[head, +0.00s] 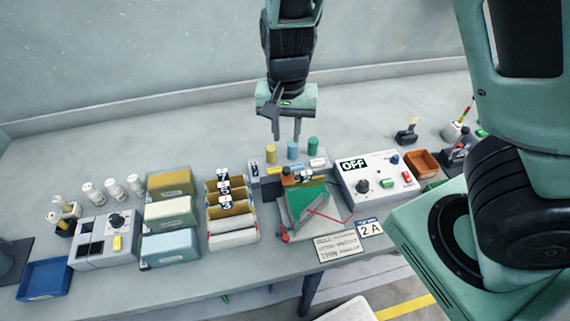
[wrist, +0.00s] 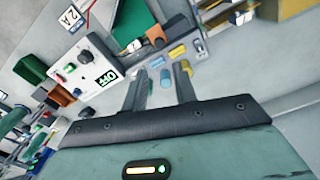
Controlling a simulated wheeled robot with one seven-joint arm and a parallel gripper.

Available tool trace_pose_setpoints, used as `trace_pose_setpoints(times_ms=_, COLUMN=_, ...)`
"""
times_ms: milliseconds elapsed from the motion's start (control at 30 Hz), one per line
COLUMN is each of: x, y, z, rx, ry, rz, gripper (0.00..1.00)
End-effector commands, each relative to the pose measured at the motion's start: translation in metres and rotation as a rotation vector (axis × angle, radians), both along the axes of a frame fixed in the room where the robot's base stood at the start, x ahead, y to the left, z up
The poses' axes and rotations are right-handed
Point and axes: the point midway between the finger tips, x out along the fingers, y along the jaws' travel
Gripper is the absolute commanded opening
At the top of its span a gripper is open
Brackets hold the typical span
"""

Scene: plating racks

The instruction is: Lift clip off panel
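A green panel (head: 300,205) stands tilted in a tray at the middle front, with a numbered tag (head: 306,177) at its top. It also shows in the wrist view (wrist: 130,22). A small orange-brown block (head: 289,180) sits at the panel's top edge and may be the clip; it is too small to tell. A thin red lead (head: 328,216) crosses the panel's lower right, and a small red piece (head: 285,236) is at the tray's front left corner. My gripper (head: 287,136) is open and empty, pointing down above and behind the panel. It also shows in the wrist view (wrist: 162,82).
Yellow, blue and green cylinders (head: 292,150) stand below my gripper. A white control box marked OFF (head: 372,180) is right of the panel, with an orange tray (head: 422,163) beyond. A divided rack (head: 231,212) stands left. Cards (head: 338,246) lie in front.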

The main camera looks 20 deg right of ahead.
Motion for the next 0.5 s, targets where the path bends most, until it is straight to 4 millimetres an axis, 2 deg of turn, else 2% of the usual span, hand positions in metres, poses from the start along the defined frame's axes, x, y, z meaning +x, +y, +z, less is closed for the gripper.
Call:
trace_pose_setpoints(times_ms=33, x=-0.001, y=-0.001, z=-0.014, rx=-0.003, ry=0.004, rz=-0.002, gripper=0.28)
trace_pose_setpoints(times_ms=300, x=-0.001, y=-0.001, z=-0.070, rx=-0.002, ry=0.005, rz=-0.002, gripper=0.28)
trace_pose_setpoints(times_ms=500, x=0.000, y=-0.001, z=-0.101, rx=0.000, ry=0.002, rz=-0.001, gripper=0.28)
